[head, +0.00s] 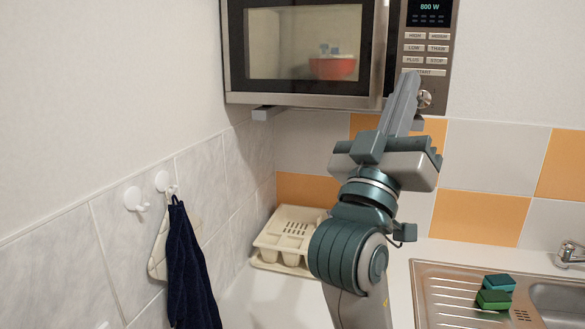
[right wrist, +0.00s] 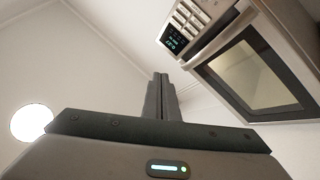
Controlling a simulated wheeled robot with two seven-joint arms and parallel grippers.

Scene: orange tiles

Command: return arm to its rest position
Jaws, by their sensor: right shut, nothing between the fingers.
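My right gripper (head: 408,88) is raised in front of the microwave (head: 312,100), near the lower part of its control panel. Its fingers are shut together with nothing between them. I cannot tell from the head view whether the fingertips touch the panel. In the right wrist view the shut fingers (right wrist: 160,82) point up, with the microwave (right wrist: 205,72) to the right of them and apart from them. The microwave door is closed, its display lit with "800 W", and a red bowl (head: 332,68) shows behind the glass. My left gripper is not in view.
A cream cutlery rack (head: 270,240) stands on the counter at the left wall. A dark blue towel (head: 187,265) hangs from a wall hook. At the right is a metal sink (head: 440,290) with two green sponges (head: 494,299) and a tap (head: 570,253).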

